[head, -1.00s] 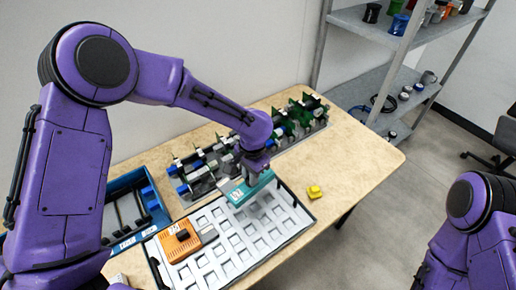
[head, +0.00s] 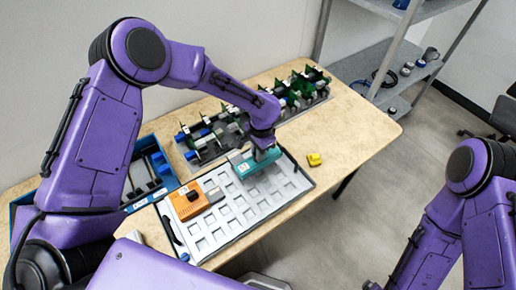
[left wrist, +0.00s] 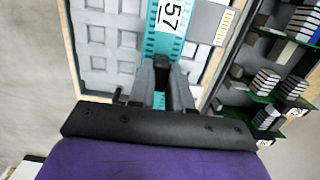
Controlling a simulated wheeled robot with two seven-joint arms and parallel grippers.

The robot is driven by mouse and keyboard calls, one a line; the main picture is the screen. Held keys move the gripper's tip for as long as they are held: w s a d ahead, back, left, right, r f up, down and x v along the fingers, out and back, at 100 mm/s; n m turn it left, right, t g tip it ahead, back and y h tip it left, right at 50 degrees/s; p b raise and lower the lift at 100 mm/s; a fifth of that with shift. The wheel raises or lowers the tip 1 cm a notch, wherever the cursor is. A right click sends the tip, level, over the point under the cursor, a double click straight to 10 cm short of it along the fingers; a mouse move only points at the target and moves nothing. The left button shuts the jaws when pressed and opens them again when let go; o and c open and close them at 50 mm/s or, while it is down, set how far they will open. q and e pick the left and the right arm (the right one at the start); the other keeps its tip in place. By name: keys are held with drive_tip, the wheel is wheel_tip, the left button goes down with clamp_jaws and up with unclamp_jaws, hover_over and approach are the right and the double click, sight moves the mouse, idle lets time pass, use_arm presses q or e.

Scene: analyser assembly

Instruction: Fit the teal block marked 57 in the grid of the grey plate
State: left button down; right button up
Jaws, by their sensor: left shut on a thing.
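The teal block marked 57 (head: 257,164) is over the far part of the grid of the grey plate (head: 238,213). In the left wrist view the teal block (left wrist: 166,42) shows its white 57 label. My left gripper (head: 264,150) is shut on the block from above; in the left wrist view its fingers (left wrist: 160,88) close on it. I cannot tell whether the block touches the plate. My right arm shows at the right edge of the head view, but its gripper is out of view.
An orange block (head: 187,204) sits on the plate's left part. A rack of green boards and modules (head: 225,138) stands behind the plate. A small yellow piece (head: 314,159) lies right of the plate. A blue bin (head: 158,163) stands at left. Bare table lies at the right.

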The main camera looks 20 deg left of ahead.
use_arm(q)
drive_tip(key=shift+w+f+b, duration=0.15)
drive_tip(key=shift+f+b, duration=0.15)
drive_tip(key=shift+f, duration=0.25)
drive_tip(key=shift+w+f+b, duration=0.15)
drive_tip(key=shift+f+b, duration=0.1)
drive_tip(key=shift+f, duration=0.25)
drive_tip(key=shift+f+b, duration=0.3)
drive_tip(key=shift+s+f+b, duration=0.2)
drive_tip(key=shift+f+b, duration=0.2)
drive_tip(key=shift+f, duration=0.25)
drive_tip(key=shift+w+f, duration=0.1)
drive_tip(key=shift+f, duration=0.35)
drive_tip(key=shift+r, duration=0.1)
drive_tip(key=shift+f, duration=0.35)
drive_tip(key=c, duration=1)
unclamp_jaws()
drive_tip(key=c, duration=0.3)
